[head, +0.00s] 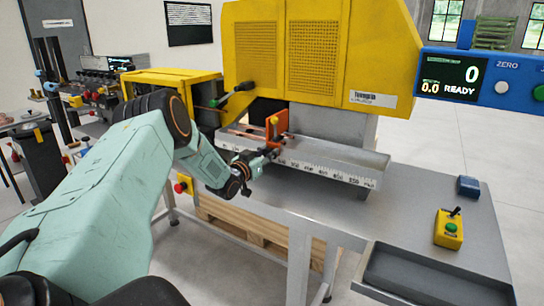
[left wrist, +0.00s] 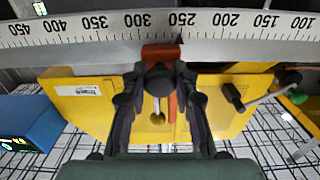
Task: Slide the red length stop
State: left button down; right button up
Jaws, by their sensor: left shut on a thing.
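The red length stop (head: 276,128) stands on the ruled trough (head: 335,172) in front of the yellow machine, near the trough's left part. In the left wrist view the stop (left wrist: 161,52) shows just beyond the fingers, beside the ruler scale (left wrist: 90,28). A small black pointer (left wrist: 179,38) sits close to the 250 mark. My left gripper (head: 268,154) reaches in from the left and is shut on the stop's dark knob (left wrist: 159,78). The fingers hide part of the stop. My right gripper is not in view.
The yellow machine (head: 315,50) rises behind the trough. A display panel (head: 480,78) reads 0, 0.0 and READY. A yellow control box (head: 449,229), a small blue block (head: 468,187) and a dark tray (head: 430,275) are at the right. The tabletop before the trough is mostly clear.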

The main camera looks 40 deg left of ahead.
pick_arm(q)
jog(key=shift+a+r, duration=0.1)
jog(key=shift+r, duration=0.05)
jog(key=c, duration=1.4)
grip_release()
jog(key=shift+c, duration=0.2)
jog(key=o, duration=0.4)
jog(key=shift+w, duration=0.1)
jog(key=shift+v, duration=0.8)
jog(key=v, duration=0.5)
jog(key=shift+a, duration=0.1)
jog(key=shift+s+d, duration=0.2)
jog(key=shift+s, duration=0.25)
